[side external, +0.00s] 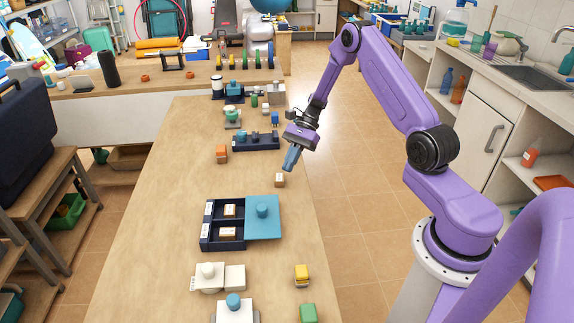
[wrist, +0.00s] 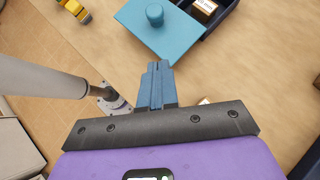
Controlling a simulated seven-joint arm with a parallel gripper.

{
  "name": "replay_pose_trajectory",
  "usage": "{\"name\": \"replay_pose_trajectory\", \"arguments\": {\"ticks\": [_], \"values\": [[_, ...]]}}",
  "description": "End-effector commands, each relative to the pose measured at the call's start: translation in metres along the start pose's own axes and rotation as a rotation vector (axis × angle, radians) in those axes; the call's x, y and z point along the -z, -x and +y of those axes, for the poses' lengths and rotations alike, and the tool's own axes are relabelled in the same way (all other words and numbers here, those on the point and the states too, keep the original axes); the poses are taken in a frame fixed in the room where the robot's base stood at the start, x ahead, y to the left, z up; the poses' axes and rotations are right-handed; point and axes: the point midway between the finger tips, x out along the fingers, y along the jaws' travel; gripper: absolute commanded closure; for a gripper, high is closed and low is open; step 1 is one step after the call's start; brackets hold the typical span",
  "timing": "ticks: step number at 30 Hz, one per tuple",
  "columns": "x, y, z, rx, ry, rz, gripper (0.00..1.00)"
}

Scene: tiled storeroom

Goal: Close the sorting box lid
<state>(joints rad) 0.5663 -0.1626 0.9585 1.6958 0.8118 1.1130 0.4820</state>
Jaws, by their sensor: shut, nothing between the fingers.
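The sorting box (side external: 222,246) is dark navy and stands on the wooden table, with two compartments showing open, each holding a small brown and white block. Its flat teal lid (side external: 263,230) with a round knob (side external: 262,209) lies to the right, leaving the left part uncovered. In the wrist view the lid (wrist: 150,38) and its knob (wrist: 154,15) show at the top, beside part of the box (wrist: 217,22). My gripper (side external: 289,165) is shut and empty, behind and right of the lid and apart from it; its blue fingers also show in the wrist view (wrist: 157,68).
A small brown block (side external: 280,181) stands near my fingers at the table's right edge. A navy tray (side external: 255,145) and an orange block (side external: 221,154) are farther back. White pieces (side external: 235,277), a yellow block (side external: 302,274) and a green block (side external: 308,313) are in front.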

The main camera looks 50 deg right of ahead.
Motion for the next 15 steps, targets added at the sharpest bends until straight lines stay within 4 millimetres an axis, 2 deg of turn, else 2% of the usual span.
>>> {"name": "replay_pose_trajectory", "arguments": {"ticks": [3, 12, 15], "values": [[-0.001, -0.024, 0.001, -0.007, 0.000, -0.002, 1.00], [-0.001, -0.079, 0.002, -0.007, 0.001, 0.000, 1.00], [-0.013, -0.088, 0.001, -0.005, 0.004, 0.000, 1.00]]}}
